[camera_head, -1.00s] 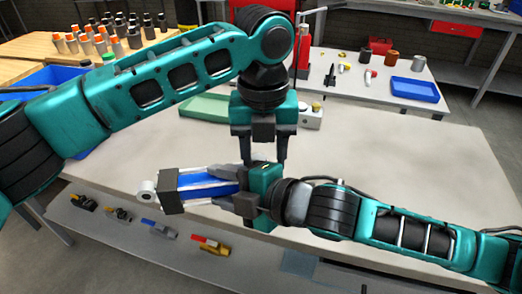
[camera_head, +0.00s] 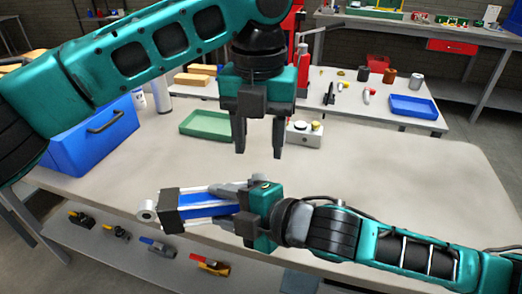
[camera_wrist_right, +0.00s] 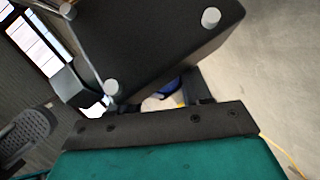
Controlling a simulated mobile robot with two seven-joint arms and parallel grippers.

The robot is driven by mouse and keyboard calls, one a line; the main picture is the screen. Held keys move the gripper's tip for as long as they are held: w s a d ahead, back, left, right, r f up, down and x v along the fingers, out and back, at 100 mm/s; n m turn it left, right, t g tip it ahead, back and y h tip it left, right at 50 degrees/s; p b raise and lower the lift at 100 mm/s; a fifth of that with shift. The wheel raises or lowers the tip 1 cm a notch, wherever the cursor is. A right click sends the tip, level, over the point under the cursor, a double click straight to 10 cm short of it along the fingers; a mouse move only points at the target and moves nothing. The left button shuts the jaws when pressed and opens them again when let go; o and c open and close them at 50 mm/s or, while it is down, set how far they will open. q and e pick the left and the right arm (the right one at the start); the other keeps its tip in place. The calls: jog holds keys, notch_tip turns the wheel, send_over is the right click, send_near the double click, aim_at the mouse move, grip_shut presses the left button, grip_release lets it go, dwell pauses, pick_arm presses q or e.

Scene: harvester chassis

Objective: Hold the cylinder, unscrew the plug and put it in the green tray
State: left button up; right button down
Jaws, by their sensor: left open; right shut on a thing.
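The cylinder (camera_head: 205,207) has a blue body, silver rods, dark square end blocks and a round pale eye at its left end. My right gripper (camera_head: 238,208) is shut on it near its right end and holds it lying roughly level above the bench's front part. In the right wrist view a dark end block (camera_wrist_right: 150,45) with silver bolt ends fills the space beyond the gripper. My left gripper (camera_head: 259,150) points down, open and empty, above and apart from the cylinder. The green tray (camera_head: 206,124) lies behind the cylinder. I cannot make out the plug.
A blue box with a handle (camera_head: 92,135) stands at the bench's left. A pale control box (camera_head: 304,134) with a yellow button is behind my left gripper. Several parts lie on the shelf below. The bench's right side is clear.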

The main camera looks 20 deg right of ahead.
aim_at(259, 177)
pick_arm(q)
jog(key=shift+r+m, duration=0.3)
jog(key=shift+m, duration=0.1)
jog(key=shift+f, duration=0.2)
notch_tip(259, 177, down, 7)
jog(key=shift+f, duration=0.15)
jog(key=shift+c, duration=0.5)
grip_shut()
jog(key=n, duration=0.3)
